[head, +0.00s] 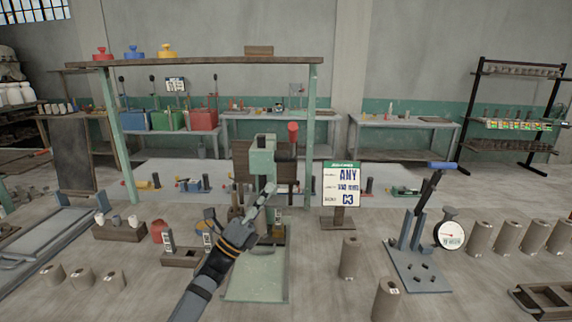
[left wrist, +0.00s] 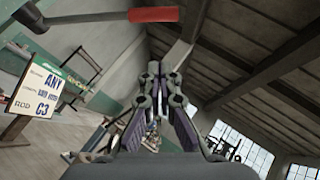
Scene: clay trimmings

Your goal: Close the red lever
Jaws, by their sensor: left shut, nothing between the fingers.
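A red handle (head: 293,127) stands upright at the top of a green press (head: 262,160) in the middle of the head view. The same red grip seems to show as a red bar (left wrist: 154,14) at the top of the left wrist view. My left gripper (head: 268,190) is shut and empty in front of the press, below the red handle and apart from it. Its closed fingers (left wrist: 160,85) point away in the left wrist view. My right gripper is not in view.
A sign (head: 341,185) reading ANY and C3 stands right of the press. A blue-handled lever (head: 440,165) with a gauge (head: 450,235) stands further right. Clay cylinders (head: 350,258) stand on the near surface. An overhead shelf (head: 200,64) spans behind on green posts.

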